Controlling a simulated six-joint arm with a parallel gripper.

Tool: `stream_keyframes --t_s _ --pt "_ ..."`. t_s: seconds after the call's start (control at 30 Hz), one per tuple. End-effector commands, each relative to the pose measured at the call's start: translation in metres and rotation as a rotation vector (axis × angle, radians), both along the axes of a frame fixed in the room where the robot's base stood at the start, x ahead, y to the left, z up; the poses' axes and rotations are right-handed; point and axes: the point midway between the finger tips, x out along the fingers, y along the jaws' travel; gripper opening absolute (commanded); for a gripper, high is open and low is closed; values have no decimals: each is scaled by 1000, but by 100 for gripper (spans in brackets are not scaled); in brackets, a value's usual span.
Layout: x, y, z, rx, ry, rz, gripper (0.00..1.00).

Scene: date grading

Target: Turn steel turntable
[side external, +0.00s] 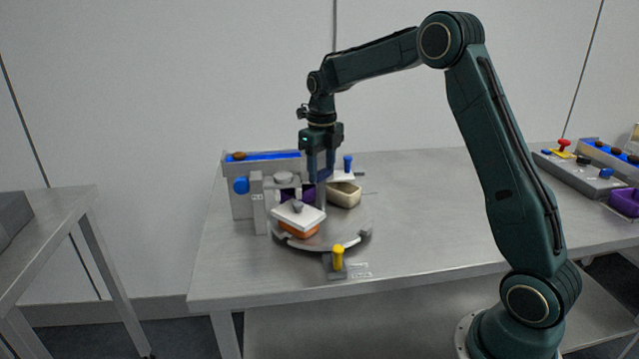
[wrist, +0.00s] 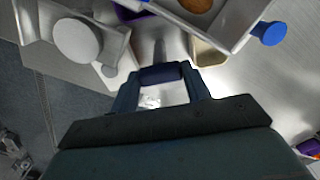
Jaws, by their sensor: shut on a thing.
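The steel turntable (side external: 352,226) is a round grey disc on the table. It carries an orange tub (side external: 299,231) under a white lid (side external: 298,214), a cream tub (side external: 344,196) and a purple tub (side external: 297,194). My gripper (side external: 319,187) points down over the disc, between the purple and cream tubs. In the wrist view, my gripper's jaws are shut on a dark blue grip (wrist: 161,74). A grey post shows just beyond it. I cannot tell how the grip joins the turntable, as my gripper hides this in the side view.
A grey stand with a blue channel (side external: 268,156) holding a date and a blue knob (side external: 241,185) rises behind and left of the disc. A yellow peg (side external: 338,257) stands at the front, a blue peg (side external: 347,163) behind. Grey trays (side external: 580,173) lie far right. The table's middle is clear.

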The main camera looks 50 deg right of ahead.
Motion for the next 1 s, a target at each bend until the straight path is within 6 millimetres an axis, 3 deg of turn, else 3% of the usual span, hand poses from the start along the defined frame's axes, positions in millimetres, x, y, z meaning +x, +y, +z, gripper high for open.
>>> stream_keyframes --t_s 0.07,0.1,0.2,0.67,1.0 --pt "1 0 2 -2 -6 0 6" --pt "1 0 2 -2 -6 0 49" --pt "1 0 2 -2 -5 1 69" --pt "0 0 5 0 -2 1 69" --pt "1 0 42 -2 -6 1 69"
